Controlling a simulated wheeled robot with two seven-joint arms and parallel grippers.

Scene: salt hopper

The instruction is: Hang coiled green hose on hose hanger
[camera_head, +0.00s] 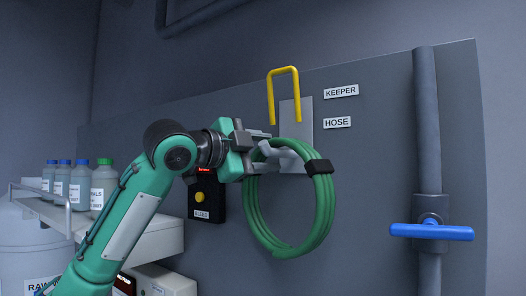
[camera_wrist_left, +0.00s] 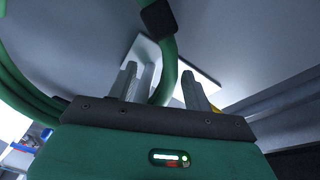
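The coiled green hose (camera_head: 325,205), with a black strap, hangs upright in front of the grey panel. Its top crosses the grey hose hanger (camera_head: 291,158), below the HOSE label; the contact is partly hidden. My left gripper (camera_head: 262,150) is at the upper left of the coil, close to the hanger. In the left wrist view its two fingers (camera_wrist_left: 162,92) stand apart, with the hose (camera_wrist_left: 168,68) passing through the view between them and clear space beside it. My right gripper is not in view.
A yellow keeper bar (camera_head: 284,72) stands above the hanger. A pipe with a blue valve handle (camera_head: 432,231) is at the right. A black BLEED box (camera_head: 206,200) is behind my left arm. Bottles (camera_head: 76,187) stand on a shelf at the left.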

